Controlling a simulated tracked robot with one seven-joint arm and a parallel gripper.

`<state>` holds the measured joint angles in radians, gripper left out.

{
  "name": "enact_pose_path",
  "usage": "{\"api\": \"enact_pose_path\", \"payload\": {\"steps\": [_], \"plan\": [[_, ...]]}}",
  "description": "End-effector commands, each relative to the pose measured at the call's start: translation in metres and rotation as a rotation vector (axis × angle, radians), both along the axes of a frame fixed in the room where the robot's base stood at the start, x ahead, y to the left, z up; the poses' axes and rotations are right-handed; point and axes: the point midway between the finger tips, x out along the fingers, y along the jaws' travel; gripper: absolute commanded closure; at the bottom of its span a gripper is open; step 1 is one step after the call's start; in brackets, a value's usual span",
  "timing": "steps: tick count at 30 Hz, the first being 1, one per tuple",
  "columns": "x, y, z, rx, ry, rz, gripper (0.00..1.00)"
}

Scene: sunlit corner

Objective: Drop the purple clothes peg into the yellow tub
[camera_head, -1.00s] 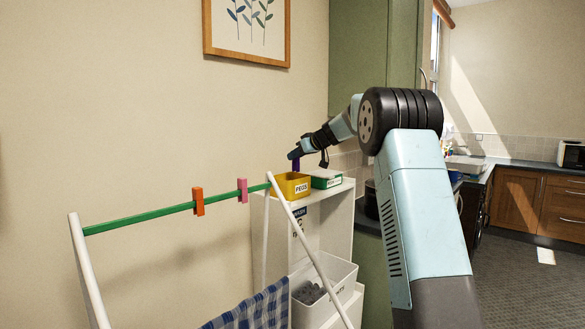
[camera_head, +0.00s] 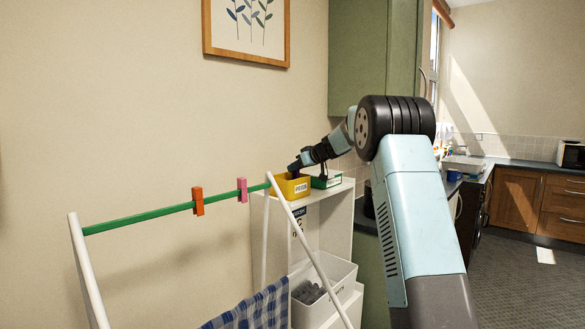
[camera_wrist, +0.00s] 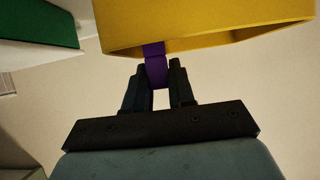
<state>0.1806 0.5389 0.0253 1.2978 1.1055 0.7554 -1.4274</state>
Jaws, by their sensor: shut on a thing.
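The purple clothes peg (camera_wrist: 155,66) is held between the two dark fingers of my gripper (camera_wrist: 160,76) in the wrist view. Its far end overlaps the edge of the yellow tub in that view. The yellow tub (camera_head: 283,188), labelled PEGS, stands on top of the white shelf unit; it also fills the top of the wrist view (camera_wrist: 225,27). In the head view my gripper (camera_head: 292,168) is low at the tub's rim, and the peg is mostly hidden there. I cannot tell how far the peg reaches inside the tub.
A green and white box (camera_head: 327,180) stands right beside the tub. The drying rack's green rail (camera_head: 150,217), with an orange peg (camera_head: 198,201) and a pink peg (camera_head: 242,190), ends near the tub. A white bin (camera_head: 338,277) sits on the shelf unit (camera_head: 342,215) below.

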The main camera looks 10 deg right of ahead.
Motion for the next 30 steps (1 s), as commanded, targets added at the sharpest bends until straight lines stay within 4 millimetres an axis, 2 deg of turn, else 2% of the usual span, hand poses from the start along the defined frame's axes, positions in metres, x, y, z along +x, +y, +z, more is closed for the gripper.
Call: {"api": "enact_pose_path", "payload": {"steps": [11,12,19,20,30], "plan": [[-0.0002,0.0,-0.0076,0.001,0.001,0.0,1.0],[-0.0001,0.0001,-0.0075,0.001,0.001,0.0,0.75],[-0.0001,0.0007,-0.0074,0.0,0.0,0.001,0.53],[-0.0002,0.0007,-0.0074,0.0,0.0,0.001,0.51],[0.0,0.0019,-0.002,-0.001,-0.001,0.002,0.51]]}}
